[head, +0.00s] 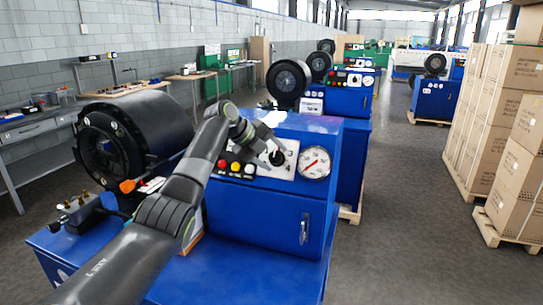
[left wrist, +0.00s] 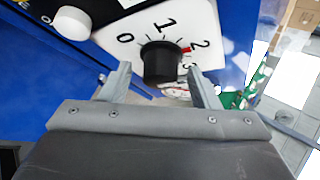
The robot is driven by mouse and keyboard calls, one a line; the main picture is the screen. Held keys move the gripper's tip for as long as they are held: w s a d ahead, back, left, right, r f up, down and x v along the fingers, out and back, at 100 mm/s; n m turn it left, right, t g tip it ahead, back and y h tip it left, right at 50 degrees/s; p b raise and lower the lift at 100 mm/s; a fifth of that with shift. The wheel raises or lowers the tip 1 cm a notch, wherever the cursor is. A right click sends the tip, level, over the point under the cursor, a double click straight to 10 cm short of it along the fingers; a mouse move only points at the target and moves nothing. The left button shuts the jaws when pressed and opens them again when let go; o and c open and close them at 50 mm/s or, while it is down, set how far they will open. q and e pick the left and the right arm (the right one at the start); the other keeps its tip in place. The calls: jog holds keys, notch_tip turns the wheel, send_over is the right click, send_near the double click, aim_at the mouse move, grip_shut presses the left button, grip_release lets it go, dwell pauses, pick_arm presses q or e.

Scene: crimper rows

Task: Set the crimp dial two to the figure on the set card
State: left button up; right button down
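The crimp dial is a black knob (left wrist: 162,62) on a white plate (left wrist: 130,32) marked 0, 1 and 2. In the head view the knob (head: 277,157) sits on the blue machine's panel. My left gripper (head: 264,136) is in front of the dial. In the left wrist view its two fingers (left wrist: 158,80) are apart, one on each side of the knob, with gaps showing; I cannot tell whether they reach around it. No readable set card shows. My right gripper is out of view.
A round gauge (head: 316,162) is right of the dial; red and yellow buttons (head: 236,166) are left of it. A big black crimper head (head: 130,135) stands at left. Similar machines stand behind. Stacked cartons (head: 515,150) are at right, with clear floor (head: 415,190) between.

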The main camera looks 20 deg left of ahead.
pick_arm(q)
jog(key=shift+r, duration=0.1)
jog(key=b+v, duration=0.4)
jog(key=v, duration=1.3)
jog(key=shift+s, duration=0.15)
jog(key=shift+a, duration=0.1)
